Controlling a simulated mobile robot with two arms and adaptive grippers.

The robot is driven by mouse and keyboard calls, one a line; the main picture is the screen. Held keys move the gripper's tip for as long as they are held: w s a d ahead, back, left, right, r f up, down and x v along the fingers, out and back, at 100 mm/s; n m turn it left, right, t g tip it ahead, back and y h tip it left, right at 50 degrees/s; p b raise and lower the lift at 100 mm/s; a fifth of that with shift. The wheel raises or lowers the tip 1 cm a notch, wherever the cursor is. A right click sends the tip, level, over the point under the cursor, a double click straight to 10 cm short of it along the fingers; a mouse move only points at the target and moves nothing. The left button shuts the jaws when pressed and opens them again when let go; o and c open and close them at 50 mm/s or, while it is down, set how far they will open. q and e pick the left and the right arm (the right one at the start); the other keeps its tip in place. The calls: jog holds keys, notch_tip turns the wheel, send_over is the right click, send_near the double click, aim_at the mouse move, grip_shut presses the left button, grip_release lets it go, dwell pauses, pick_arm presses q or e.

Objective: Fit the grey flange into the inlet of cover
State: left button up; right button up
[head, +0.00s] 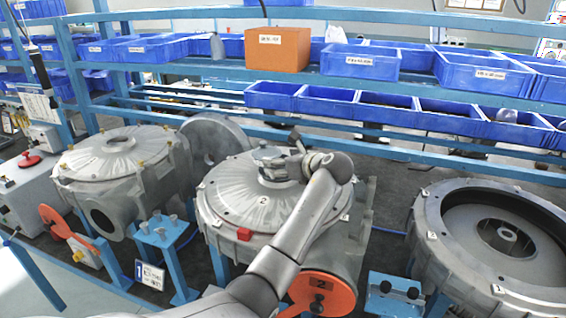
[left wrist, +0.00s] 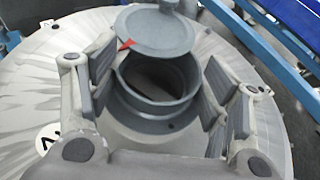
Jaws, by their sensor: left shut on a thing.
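The silver cover (head: 226,195) of the middle blower, marked 2, lies flat on its housing. My left gripper (head: 281,163) is above its centre, partly hidden by my own arm. In the left wrist view, the gripper's pads (left wrist: 160,86) stand on either side of the grey flange (left wrist: 158,108), a round collar with a dark opening. The gripper is shut on it. A flat grey disc with a red pointer (left wrist: 154,28) tilts up at the collar's far side. The flange is over the inlet, whose rim is hidden; I cannot tell how deep it sits. My right gripper is not in view.
Another covered blower (head: 112,150) stands at left, and an open housing (head: 432,235) at right. An orange-red handle (head: 322,291) is at the middle blower's front. Blue bins (head: 360,62) and an orange box (head: 277,48) fill the racks behind.

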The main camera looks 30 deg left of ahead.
pick_arm(q)
jog(key=shift+f, duration=0.35)
dwell(0.5)
jog(key=o, duration=1.3)
jog(key=v, duration=1.2)
jog(key=shift+f, duration=0.1)
